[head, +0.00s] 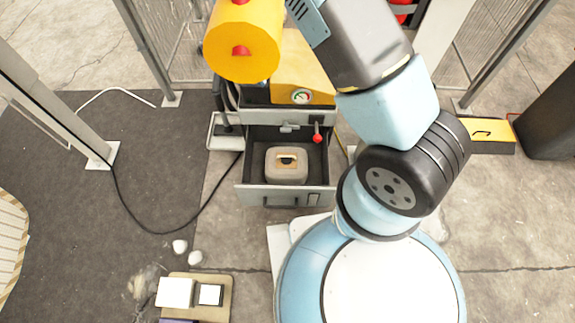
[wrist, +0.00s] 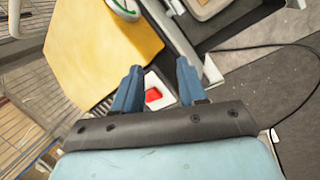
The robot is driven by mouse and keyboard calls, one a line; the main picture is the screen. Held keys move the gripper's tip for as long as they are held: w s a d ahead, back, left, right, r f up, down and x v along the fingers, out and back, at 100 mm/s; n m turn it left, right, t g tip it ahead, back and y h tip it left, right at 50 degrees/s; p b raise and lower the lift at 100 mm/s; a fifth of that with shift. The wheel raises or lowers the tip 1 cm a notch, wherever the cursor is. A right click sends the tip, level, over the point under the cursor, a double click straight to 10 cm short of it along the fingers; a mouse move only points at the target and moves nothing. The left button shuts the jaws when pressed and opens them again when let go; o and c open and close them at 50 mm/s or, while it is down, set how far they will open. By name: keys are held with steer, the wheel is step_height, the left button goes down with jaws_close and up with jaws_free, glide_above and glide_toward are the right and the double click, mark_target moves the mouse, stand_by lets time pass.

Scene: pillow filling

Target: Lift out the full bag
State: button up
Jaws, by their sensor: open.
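The full bag (head: 286,172) appears as a grey, rounded, squarish bundle with a tan and dark patch on top. It sits inside the open drawer (head: 262,194) of the machine. In the wrist view, a pale rounded edge at the top looks like part of the bag (wrist: 212,8), cut off by the frame. My gripper (wrist: 158,80) is open, its two blue fingers apart with nothing held. A red button (wrist: 153,95) on a white panel shows between and beyond the fingers. In the head view my gripper is out of sight; only my arm shows.
The machine has a yellow cylinder (head: 242,45), a gauge (head: 302,97) and a red-knobbed lever (head: 318,138) close above the drawer. A black cable (head: 160,231) crosses the floor at left. White lumps (head: 180,246) and a small board (head: 215,284) lie lower left.

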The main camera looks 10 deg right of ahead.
steer(key=s+a+f+n, duration=0.2)
steer(key=s+f+n, duration=0.15)
steer(key=f, duration=1.25)
steer(key=n+h, duration=0.1)
steer(key=n, duration=0.1)
glide_above(286, 164)
steer(key=w+a, duration=0.1)
steer(key=a, duration=0.1)
steer(key=shift+g, duration=0.3)
steer(key=f, duration=2.1)
steer(key=shift+a+f, duration=0.15)
steer(key=shift+a, duration=0.05)
steer(key=shift+d+x, duration=0.15)
steer(key=shift+x, duration=1.15)
steer(key=shift+d+x, duration=0.15)
steer(key=shift+x, duration=1.2)
steer(key=shift+w, duration=0.1)
jaws_close()
